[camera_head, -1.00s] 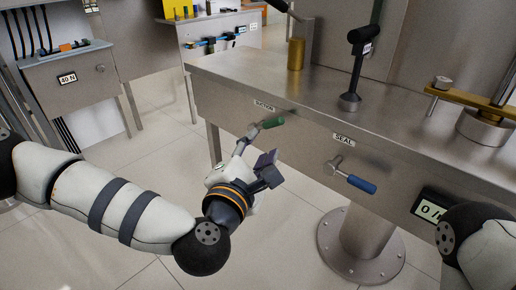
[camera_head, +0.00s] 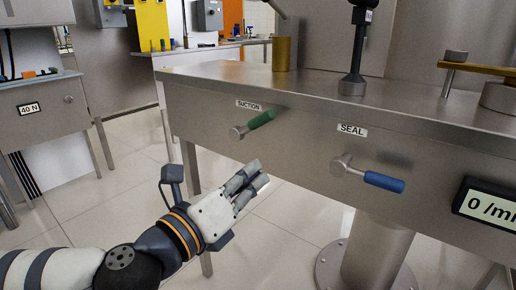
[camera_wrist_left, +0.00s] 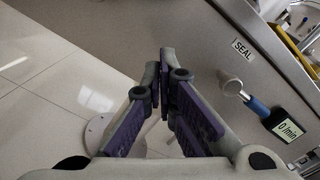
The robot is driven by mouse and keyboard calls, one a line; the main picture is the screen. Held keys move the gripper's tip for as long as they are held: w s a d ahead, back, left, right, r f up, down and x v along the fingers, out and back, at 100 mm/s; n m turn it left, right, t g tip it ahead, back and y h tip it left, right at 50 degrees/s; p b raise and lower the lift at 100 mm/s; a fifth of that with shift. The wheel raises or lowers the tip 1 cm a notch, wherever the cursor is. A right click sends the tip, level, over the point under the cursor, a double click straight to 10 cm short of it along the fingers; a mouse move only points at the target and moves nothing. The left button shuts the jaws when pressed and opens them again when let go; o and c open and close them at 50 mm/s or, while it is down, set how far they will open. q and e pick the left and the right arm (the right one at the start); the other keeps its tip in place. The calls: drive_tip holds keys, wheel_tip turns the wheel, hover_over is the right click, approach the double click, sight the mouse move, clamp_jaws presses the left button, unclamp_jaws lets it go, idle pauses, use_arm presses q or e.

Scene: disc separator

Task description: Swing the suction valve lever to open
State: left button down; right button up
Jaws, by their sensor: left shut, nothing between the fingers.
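The suction valve lever has a green handle (camera_head: 262,119) and a metal hub (camera_head: 238,132) on the bench's front panel, under the SUCTION label (camera_head: 249,105). The handle points right and slightly up in the head view. My left gripper (camera_head: 259,171) is below the lever, apart from it, with its fingers shut and empty. The closed fingers also show in the left wrist view (camera_wrist_left: 166,62), where the suction lever is out of sight. My right gripper is not in view.
The seal valve's blue handle (camera_head: 384,182) sticks out right of my left gripper. A display (camera_head: 488,204) is farther right on the metal bench (camera_head: 290,83). The bench's pedestal (camera_head: 378,250) stands below. Open floor lies left of the bench.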

sight(256, 124)
use_arm(q)
drive_tip(key=w+d+r, duration=0.1)
drive_tip(key=w+r, duration=0.2)
drive_tip(key=w, duration=0.2)
drive_tip(key=shift+w+r+p, duration=0.15)
drive_tip(key=shift+w+p, duration=0.25)
drive_tip(key=shift+p, duration=0.05)
drive_tip(key=shift+r+n, duration=0.5)
drive_tip(key=shift+n, duration=0.3)
drive_tip(key=shift+w+a+r+n, duration=0.4)
drive_tip(key=shift+a+r+n, duration=0.15)
drive_tip(key=shift+r+n, duration=0.35)
drive_tip(key=shift+w+a+r+n, duration=0.45)
drive_tip(key=shift+a+r+n, duration=0.1)
drive_tip(key=shift+r+n, duration=0.35)
drive_tip(key=shift+w+a+r+n, duration=0.4)
drive_tip(key=shift+a+r+n, duration=0.15)
drive_tip(key=shift+r+n, duration=0.35)
drive_tip(key=shift+f, duration=0.15)
